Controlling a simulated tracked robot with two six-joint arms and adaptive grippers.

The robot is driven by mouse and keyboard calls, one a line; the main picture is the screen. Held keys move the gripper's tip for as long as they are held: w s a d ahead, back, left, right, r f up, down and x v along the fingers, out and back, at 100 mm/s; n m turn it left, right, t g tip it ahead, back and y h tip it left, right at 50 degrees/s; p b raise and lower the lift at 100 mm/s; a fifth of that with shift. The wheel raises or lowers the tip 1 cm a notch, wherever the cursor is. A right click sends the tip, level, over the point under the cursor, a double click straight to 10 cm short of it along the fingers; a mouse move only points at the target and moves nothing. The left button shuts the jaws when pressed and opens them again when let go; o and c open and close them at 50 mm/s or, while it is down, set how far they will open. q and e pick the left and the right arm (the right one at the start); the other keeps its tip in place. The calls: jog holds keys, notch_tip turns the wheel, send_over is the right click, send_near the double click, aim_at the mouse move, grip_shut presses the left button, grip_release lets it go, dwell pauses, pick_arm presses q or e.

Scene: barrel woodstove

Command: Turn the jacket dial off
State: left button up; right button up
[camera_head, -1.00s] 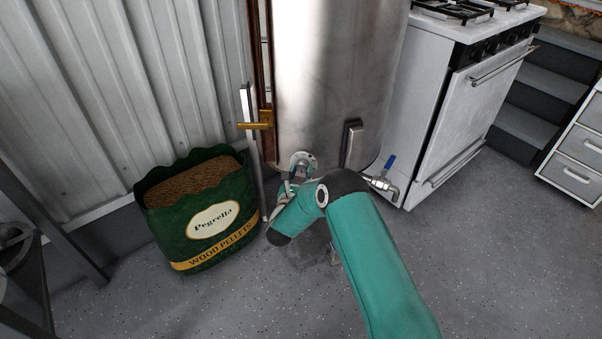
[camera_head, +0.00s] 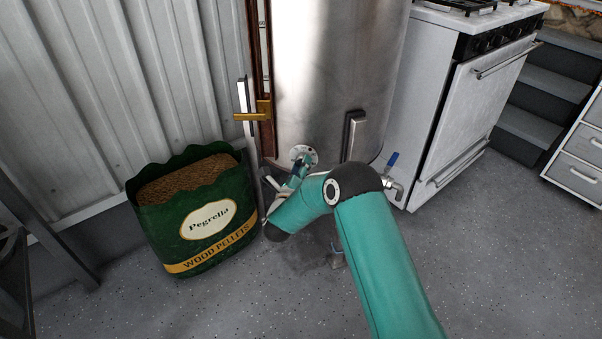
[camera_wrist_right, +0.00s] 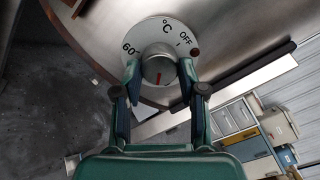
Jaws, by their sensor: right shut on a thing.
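The jacket dial (camera_wrist_right: 145,32) is a round pale plate with "60", "°C" and "OFF" printed on it and a grey knob (camera_wrist_right: 158,68) in its middle. In the head view the dial (camera_head: 302,153) sits low on the front of the steel barrel stove (camera_head: 325,70). My right gripper (camera_wrist_right: 160,72) is shut on the knob, one finger on each side. The knob's red mark points down in the wrist view, away from "OFF" at the upper right. In the head view my arm partly covers the gripper. My left gripper is out of view.
A green bag of wood pellets (camera_head: 205,225) stands left of the stove. A blue-handled valve (camera_head: 391,163) is right of the dial. A brass latch handle (camera_head: 252,116) sticks out at upper left. A white cooker (camera_head: 465,110) stands at right. Speckled floor is open in front.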

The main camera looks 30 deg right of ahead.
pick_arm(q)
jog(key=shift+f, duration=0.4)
pick_arm(e)
jog(key=shift+a+f+n, duration=0.15)
jog(key=shift+n, duration=6.9)
jog(key=shift+a+f+n, duration=0.1)
jog(key=shift+n, duration=6.95)
jog(key=o, duration=1)
jog(key=shift+f, duration=0.1)
jog(key=shift+o, duration=0.7)
jog(key=shift+d+r, duration=0.15)
jog(key=shift+r, duration=0.1)
